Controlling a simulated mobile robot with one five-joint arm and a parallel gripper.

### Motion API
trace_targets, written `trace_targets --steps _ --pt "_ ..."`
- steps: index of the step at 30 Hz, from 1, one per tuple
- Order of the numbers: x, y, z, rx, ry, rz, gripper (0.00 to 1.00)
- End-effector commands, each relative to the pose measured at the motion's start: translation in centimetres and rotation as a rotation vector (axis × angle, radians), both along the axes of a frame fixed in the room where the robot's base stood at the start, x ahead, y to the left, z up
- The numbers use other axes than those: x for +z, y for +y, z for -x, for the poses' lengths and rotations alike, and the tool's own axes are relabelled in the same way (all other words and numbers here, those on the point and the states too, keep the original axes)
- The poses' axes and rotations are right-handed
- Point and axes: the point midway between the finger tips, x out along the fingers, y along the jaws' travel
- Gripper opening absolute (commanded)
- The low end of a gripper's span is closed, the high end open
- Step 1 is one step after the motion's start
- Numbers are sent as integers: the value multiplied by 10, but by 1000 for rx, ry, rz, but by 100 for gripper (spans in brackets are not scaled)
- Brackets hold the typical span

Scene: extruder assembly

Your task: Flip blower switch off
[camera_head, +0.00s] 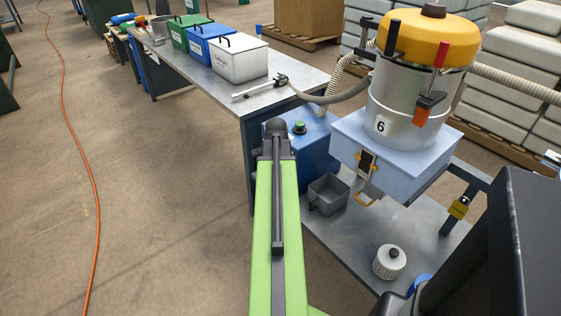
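No part is plainly marked as the blower switch. A blue box (318,152) with a green round knob or button (299,128) on top stands under the hose, behind my green arm link. A small yellow and black switch-like box (459,207) is fixed to the frame post at the right. Whether either is the blower switch, and its setting, I cannot tell. My green arm link with a black bar runs up the middle of the view. My gripper's fingers are not visible.
A yellow-topped metal hopper (405,95) marked 6 sits on a pale blue box (390,155). A grey bin (328,194) and a white ribbed container (389,262) stand on the low metal table (345,235). A long bench (215,85) carries lidded boxes. Floor at left is mostly clear, with an orange cable (82,160).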

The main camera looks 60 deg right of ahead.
Motion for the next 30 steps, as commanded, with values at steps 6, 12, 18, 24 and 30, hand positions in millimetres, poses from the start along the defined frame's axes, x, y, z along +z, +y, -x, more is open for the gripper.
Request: trace_targets --steps 6,12,18,24,30 --pt "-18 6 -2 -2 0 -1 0" --pt "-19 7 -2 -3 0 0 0" --pt "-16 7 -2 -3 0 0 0" --pt "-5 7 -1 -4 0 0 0" --pt "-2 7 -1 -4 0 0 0"
